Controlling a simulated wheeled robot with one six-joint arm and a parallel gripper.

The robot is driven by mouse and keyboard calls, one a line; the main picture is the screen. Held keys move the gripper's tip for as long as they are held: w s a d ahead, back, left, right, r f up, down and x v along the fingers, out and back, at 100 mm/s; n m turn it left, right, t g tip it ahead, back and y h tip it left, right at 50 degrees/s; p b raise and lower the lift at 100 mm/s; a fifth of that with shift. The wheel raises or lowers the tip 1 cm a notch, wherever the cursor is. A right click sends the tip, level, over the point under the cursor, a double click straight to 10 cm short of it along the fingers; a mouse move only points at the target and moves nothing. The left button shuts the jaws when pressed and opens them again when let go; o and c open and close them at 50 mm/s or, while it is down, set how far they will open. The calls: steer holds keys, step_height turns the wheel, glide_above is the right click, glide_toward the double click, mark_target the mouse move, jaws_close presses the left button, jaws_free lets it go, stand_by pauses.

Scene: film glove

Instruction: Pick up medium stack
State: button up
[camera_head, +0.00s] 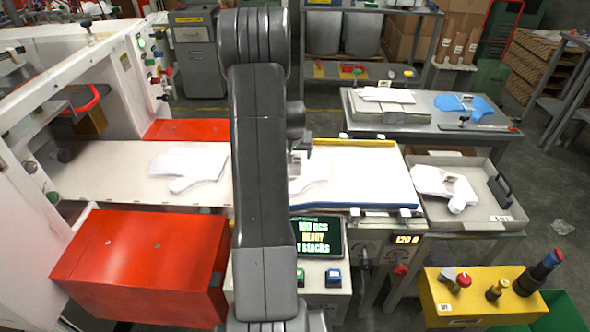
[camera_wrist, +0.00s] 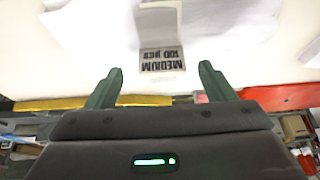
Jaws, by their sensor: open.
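The medium stack (camera_wrist: 232,38) is a pile of thin white film in the wrist view. Its paper band (camera_wrist: 160,58) reads "MEDIUM 100 pcs" upside down. My gripper (camera_wrist: 160,84) is open and empty, its two green fingers apart on either side of and just below the label; the gap in height cannot be told. In the head view, a white glove stack (camera_head: 313,172) on the conveyor is partly hidden behind my arm, and my gripper is mostly hidden there too. Another white glove stack (camera_head: 190,166) lies to the left on the same conveyor.
A grey tray (camera_head: 480,217) at right holds more white gloves (camera_head: 446,186). A control box with a screen (camera_head: 317,238) stands in front of the conveyor. A red box (camera_head: 140,265) is at front left. A yellow button box (camera_head: 480,295) is at front right. Bare conveyor lies around the left stack.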

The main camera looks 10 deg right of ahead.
steer(key=x, duration=0.3)
steer(key=shift+w+a+b, duration=0.15)
steer(key=shift+b, duration=0.2)
steer(key=shift+w+f, duration=0.15)
steer(key=shift+f, duration=0.05)
steer(key=c, duration=1.1)
steer(key=shift+r, duration=0.1)
